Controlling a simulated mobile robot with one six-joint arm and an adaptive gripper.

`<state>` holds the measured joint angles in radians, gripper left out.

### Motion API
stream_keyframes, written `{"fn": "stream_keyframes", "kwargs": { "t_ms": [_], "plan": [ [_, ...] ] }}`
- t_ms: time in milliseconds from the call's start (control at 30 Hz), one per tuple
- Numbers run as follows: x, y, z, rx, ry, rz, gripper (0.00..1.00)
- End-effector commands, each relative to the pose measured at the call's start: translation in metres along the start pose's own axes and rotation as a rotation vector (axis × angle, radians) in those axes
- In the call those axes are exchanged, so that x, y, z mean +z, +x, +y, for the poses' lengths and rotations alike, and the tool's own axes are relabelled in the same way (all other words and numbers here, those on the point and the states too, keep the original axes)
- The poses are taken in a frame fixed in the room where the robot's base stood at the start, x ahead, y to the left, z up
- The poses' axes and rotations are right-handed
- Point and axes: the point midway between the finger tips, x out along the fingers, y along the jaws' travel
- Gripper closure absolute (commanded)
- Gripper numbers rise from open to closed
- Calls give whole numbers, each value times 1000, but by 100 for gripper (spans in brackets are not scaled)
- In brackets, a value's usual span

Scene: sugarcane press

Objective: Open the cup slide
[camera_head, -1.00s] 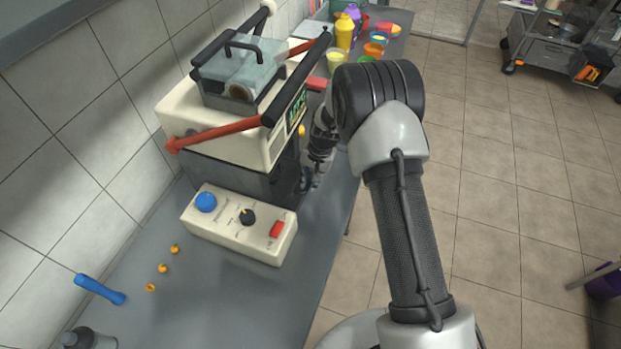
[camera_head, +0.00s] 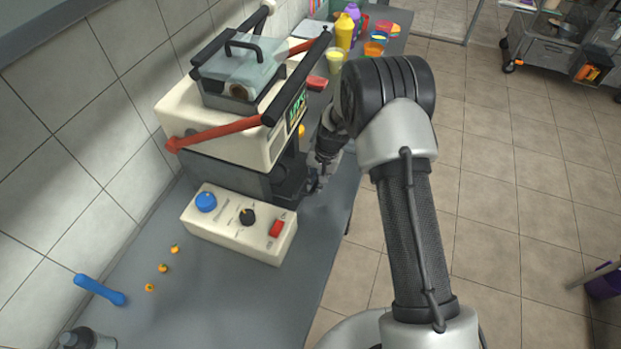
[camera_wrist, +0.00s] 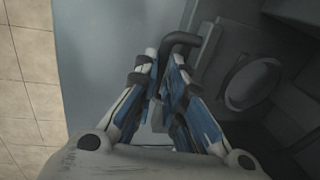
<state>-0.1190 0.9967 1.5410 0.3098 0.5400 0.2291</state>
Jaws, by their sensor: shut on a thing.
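The press (camera_head: 222,135) is a cream and dark grey machine on the grey counter. The cup slide (camera_head: 289,182) is a dark tray with a round recess that juts from the press's dark lower body toward my arm. In the wrist view the cup slide (camera_wrist: 217,92) lies at the right, and its dark bent handle (camera_wrist: 181,39) is between my fingers. My gripper (camera_head: 317,183) is at the slide's outer end, partly hidden by my arm. In the wrist view my gripper (camera_wrist: 166,62) is shut on the handle.
A cream control box (camera_head: 239,224) with a blue button, dark knob and red switch stands before the press. Bottles and cups (camera_head: 345,30) stand at the far counter end. Counter right of the box is clear.

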Motion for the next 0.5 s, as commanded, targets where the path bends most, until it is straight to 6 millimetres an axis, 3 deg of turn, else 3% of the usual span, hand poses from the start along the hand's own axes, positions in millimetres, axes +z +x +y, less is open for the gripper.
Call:
{"fn": "stream_keyframes", "kwargs": {
  "t_ms": [500],
  "plan": [
    [2,-22,131,1,4,0,100]
  ]
}}
